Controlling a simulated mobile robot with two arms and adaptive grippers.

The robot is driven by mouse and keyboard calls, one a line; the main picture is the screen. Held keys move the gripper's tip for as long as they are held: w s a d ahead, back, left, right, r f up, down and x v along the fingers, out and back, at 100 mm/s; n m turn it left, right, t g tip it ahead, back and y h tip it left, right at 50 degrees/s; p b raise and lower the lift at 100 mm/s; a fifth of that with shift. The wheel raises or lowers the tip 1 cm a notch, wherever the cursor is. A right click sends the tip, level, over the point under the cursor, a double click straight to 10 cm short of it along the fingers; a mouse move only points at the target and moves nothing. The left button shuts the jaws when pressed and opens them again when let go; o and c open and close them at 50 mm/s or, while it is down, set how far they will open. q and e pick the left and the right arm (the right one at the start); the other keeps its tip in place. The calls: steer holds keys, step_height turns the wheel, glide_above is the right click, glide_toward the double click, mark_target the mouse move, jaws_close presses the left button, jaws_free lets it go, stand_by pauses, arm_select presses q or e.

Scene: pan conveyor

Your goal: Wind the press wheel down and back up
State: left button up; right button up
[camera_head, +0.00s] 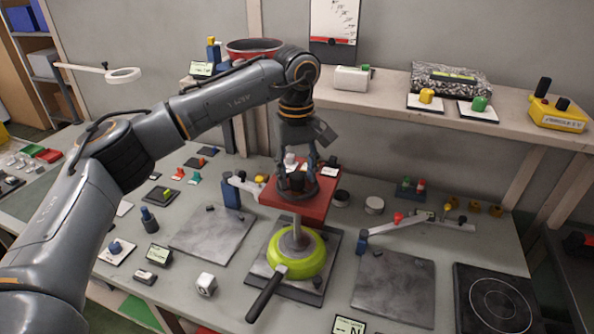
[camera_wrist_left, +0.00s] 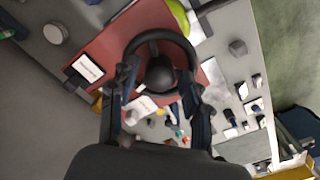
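The press has a red top plate (camera_head: 318,206), and its black hand wheel (camera_head: 297,187) sits on top. A grey ram (camera_head: 297,238) comes down below the plate, over the middle of a lime-green pan (camera_head: 292,268). My left gripper (camera_head: 297,168) points down at the wheel. In the left wrist view, the wheel (camera_wrist_left: 160,40) shows as a black ring with a round hub. My left gripper's fingers (camera_wrist_left: 161,85) are spread wide at opposite sides of the wheel. I cannot tell whether they press on the rim. My right gripper is out of view.
The pan's black handle (camera_head: 266,297) points to the front left. Bare grey plates lie left (camera_head: 212,234) and right (camera_head: 393,288) of the press. A black hob (camera_head: 495,304) is at the right front. A shelf (camera_head: 400,105) with small devices runs behind.

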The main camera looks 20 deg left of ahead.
mark_target(297, 175)
arm_select(q)
step_height(297, 175, up, 12)
stand_by(0.7)
steer(key=shift+s+f, duration=0.1)
stand_by(0.3)
